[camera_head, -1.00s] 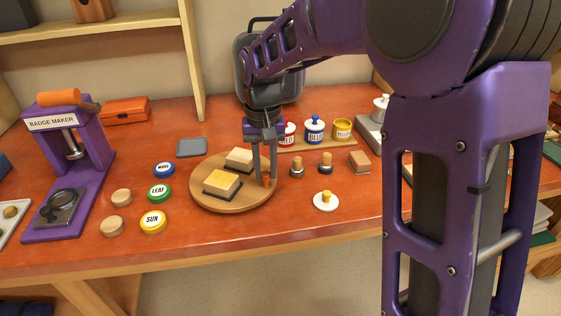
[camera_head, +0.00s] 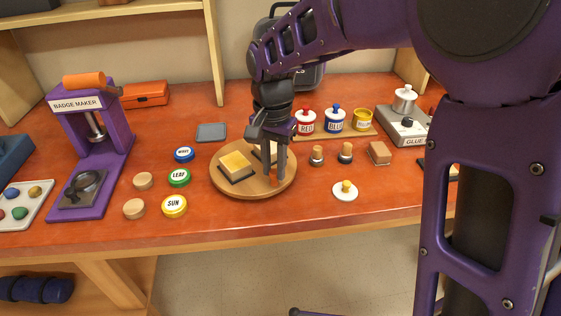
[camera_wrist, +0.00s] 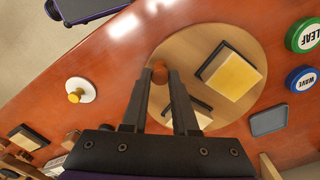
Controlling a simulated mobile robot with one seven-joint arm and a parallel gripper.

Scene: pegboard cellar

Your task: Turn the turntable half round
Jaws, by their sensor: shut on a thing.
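The turntable (camera_head: 248,188) is a round wooden disc on the orange-red table, also in the wrist view (camera_wrist: 192,50). On it sit a yellow-topped block with a dark base (camera_head: 236,164) and a cream-topped block (camera_head: 262,152), partly hidden behind my gripper in the head view. In the wrist view the yellow-topped block (camera_wrist: 234,75) is farther from my fingers than the other block (camera_wrist: 190,112). My gripper (camera_head: 274,178) points down over the disc's front right part. Its fingers are shut on a small brown-orange knob (camera_wrist: 159,72) near the disc's rim.
Left of the disc lie several badges, such as the green LEAF badge (camera_head: 179,177), and the badge maker (camera_head: 98,135). Right stand two wooden-handled stamps (camera_head: 346,152), a white disc with a yellow knob (camera_head: 345,191) and ink pots (camera_head: 334,120). Bare table lies in front.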

